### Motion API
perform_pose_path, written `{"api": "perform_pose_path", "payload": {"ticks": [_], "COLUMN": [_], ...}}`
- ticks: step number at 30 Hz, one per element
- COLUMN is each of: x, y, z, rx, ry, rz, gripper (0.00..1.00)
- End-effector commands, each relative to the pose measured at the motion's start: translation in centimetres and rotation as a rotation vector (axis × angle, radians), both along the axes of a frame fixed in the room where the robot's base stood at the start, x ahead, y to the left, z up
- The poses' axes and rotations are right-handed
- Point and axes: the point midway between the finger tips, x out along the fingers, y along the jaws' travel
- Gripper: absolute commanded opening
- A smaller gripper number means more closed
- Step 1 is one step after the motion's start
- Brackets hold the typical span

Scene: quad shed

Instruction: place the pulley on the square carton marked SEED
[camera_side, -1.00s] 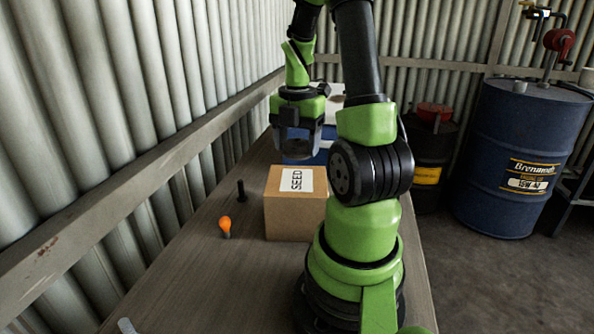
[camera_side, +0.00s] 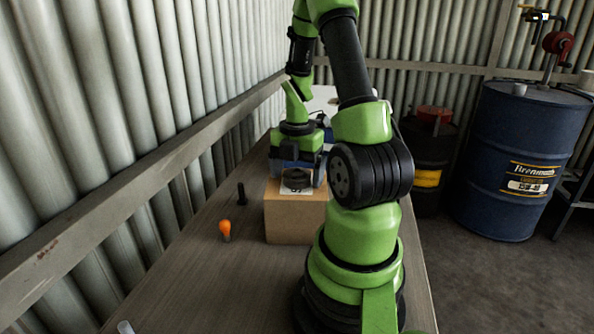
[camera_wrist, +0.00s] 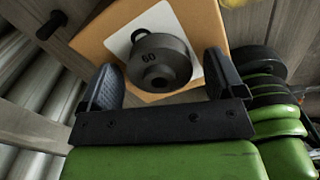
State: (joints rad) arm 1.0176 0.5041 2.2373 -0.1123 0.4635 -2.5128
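The pulley (camera_wrist: 160,62) is a dark grey round piece marked 60 with a raised, bored hub. It rests on the label side of the brown square carton (camera_side: 295,222); it shows as a dark disc in the side view (camera_side: 297,180). In the wrist view the carton's top (camera_wrist: 205,25) and white label lie behind the pulley, which hides most of the lettering. My gripper (camera_side: 297,172) is low over the carton. In the wrist view its fingers (camera_wrist: 164,82) stand apart on either side of the pulley, with visible gaps.
An orange-topped bulb-like thing (camera_side: 225,230) and a black bolt-like piece (camera_side: 241,193) stand left of the carton. A ribbed metal wall runs along the left. A blue drum (camera_side: 520,150) stands on the floor at right. The front left tabletop is mostly clear.

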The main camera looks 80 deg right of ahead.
Motion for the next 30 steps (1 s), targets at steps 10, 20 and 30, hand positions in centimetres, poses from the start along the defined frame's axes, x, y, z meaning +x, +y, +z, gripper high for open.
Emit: {"api": "perform_pose_path", "payload": {"ticks": [10, 20, 30], "x": [0.0, 0.0, 0.0], "y": [-0.1, -0.1, -0.1], "z": [0.7, 6.9, 11.8], "rx": [-0.003, -0.009, -0.004], "ry": [-0.001, -0.005, -0.002], "rz": [0.001, 0.000, 0.000], "gripper": [0.88, 0.88, 0.88]}}
